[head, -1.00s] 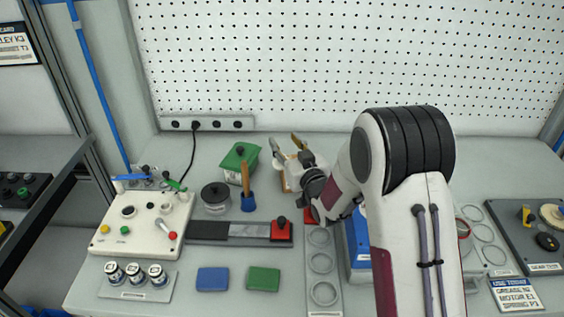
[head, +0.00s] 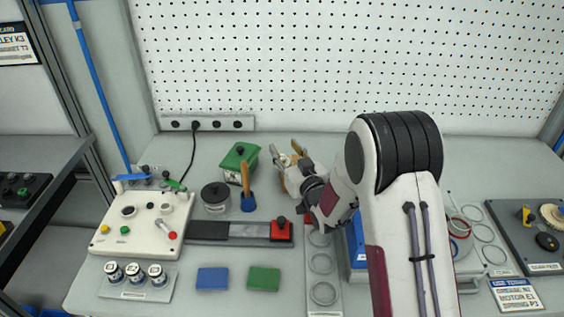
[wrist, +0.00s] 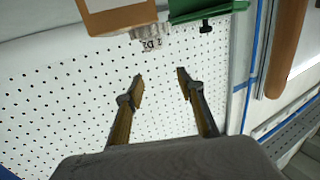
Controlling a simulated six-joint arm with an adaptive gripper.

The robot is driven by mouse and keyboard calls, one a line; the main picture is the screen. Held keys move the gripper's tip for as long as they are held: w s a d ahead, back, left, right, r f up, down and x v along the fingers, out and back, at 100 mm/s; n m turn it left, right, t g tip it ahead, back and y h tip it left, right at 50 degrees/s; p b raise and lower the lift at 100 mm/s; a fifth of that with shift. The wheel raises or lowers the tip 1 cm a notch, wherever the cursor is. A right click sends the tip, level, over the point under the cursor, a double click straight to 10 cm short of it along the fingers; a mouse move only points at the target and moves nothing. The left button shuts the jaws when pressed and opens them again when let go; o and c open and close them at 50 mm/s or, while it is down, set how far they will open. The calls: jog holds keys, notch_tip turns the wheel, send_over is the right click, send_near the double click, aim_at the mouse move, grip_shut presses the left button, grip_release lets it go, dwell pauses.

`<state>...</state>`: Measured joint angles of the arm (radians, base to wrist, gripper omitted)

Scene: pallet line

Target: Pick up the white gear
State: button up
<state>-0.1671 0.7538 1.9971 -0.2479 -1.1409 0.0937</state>
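A pale cream-white gear (head: 553,213) lies on the dark gear plate (head: 540,240) at the far right of the head view, cut by the picture's edge. My gripper (head: 288,154) is far to its left, over the back middle of the bench. In the wrist view my gripper (wrist: 160,82) has its two fingers apart, with nothing between them. The gear is not seen in the wrist view.
A green-lidded box (head: 238,160) and a wooden-handled tool (head: 246,188) stand left of my gripper. A tan box (head: 290,186) is close below it, partly hidden. A pegboard (head: 350,60) rises behind. My arm hides part of a blue box (head: 355,240).

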aim_at(284, 159)
jog(key=shift+f, duration=2.4)
jog(key=shift+x, duration=1.5)
jog(key=shift+r, duration=0.1)
grip_shut()
